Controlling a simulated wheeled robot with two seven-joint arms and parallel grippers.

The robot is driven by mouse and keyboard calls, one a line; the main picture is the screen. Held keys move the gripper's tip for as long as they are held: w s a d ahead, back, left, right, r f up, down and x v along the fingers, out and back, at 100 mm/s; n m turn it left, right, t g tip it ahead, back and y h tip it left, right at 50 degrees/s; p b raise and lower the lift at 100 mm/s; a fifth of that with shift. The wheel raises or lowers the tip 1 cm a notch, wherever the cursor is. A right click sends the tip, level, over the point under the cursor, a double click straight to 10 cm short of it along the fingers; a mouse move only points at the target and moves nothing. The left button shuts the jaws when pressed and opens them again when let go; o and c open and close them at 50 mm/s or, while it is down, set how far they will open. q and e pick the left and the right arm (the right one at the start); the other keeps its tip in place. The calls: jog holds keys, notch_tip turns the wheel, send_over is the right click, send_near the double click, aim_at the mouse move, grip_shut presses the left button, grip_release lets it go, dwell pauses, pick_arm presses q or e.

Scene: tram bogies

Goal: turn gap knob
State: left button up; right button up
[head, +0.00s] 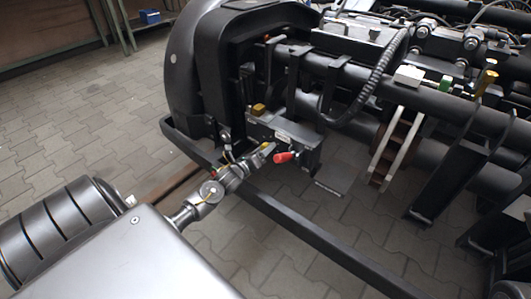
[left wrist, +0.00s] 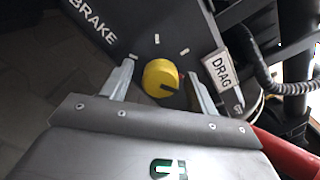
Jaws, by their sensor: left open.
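The yellow round knob (left wrist: 160,77) is on a dark panel in the left wrist view, with a dark mark on its right side. Pale tick marks lie around it. My left gripper (left wrist: 160,88) is open, with one finger on each side of the knob. Gaps show between the knob and both fingers; I cannot tell how far ahead of the tips it is. In the head view my left gripper (head: 262,151) is at the front of the dark control box (head: 297,137), and the knob is hard to make out there. My right gripper is not in view.
A red handle (head: 285,157) sticks out right of my left gripper. A dark low rail (head: 315,240) runs below the box. A ribbed black hose (head: 378,75) hangs to the right.

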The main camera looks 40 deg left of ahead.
pick_arm(q)
jog(key=shift+w, duration=0.4)
jog(key=shift+c, duration=0.2)
jog(key=c, duration=0.7)
jog(key=shift+d, duration=0.2)
jog(key=shift+c, duration=1.2)
jog(key=shift+a, duration=0.1)
